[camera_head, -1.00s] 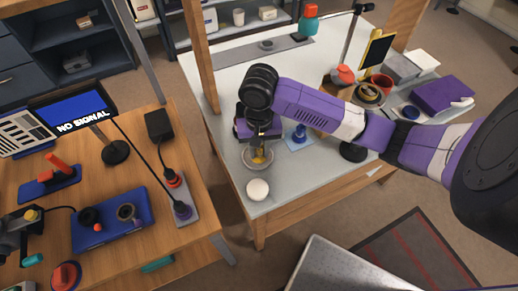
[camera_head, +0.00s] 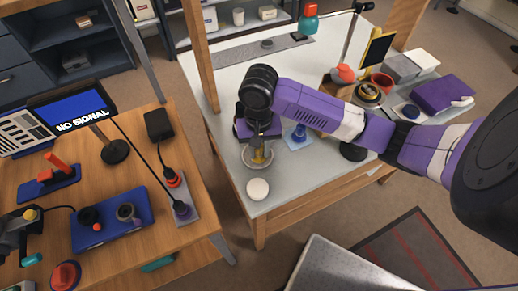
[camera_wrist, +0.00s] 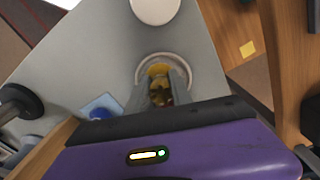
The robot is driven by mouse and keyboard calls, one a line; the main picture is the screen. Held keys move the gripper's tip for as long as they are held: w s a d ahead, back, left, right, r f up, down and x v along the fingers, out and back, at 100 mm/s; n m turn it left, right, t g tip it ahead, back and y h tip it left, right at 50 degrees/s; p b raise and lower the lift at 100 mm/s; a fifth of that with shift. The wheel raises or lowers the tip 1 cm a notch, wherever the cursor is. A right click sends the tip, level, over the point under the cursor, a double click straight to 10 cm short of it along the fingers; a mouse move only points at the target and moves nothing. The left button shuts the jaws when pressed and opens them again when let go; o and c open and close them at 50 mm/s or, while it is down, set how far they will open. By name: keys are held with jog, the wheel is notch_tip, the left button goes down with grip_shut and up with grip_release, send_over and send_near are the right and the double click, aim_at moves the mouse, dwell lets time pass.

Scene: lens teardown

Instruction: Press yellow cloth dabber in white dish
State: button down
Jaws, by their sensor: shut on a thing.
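The white dish (camera_head: 249,162) sits near the front left corner of the grey-white table; its rim also shows in the wrist view (camera_wrist: 180,62). My gripper (camera_head: 260,154) points down over the dish and is shut on the yellow cloth dabber (camera_wrist: 159,79). The dabber's yellow end is inside the dish's outline in both views. Whether it touches the dish bottom I cannot tell. The gripper fingers hide part of the dish and dabber.
A round white object (camera_head: 258,189) stands just in front of the dish, near the table edge. A blue item on a light blue square (camera_head: 298,138) lies right of the gripper. A black round base (camera_head: 354,151) stands farther right. The table's left back is mostly clear.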

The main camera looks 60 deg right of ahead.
jog(key=shift+f, duration=0.35)
dwell(1.3)
jog(key=shift+r, duration=0.1)
notch_tip(320, 180, up, 7)
jog(key=p, duration=0.6)
dwell(0.3)
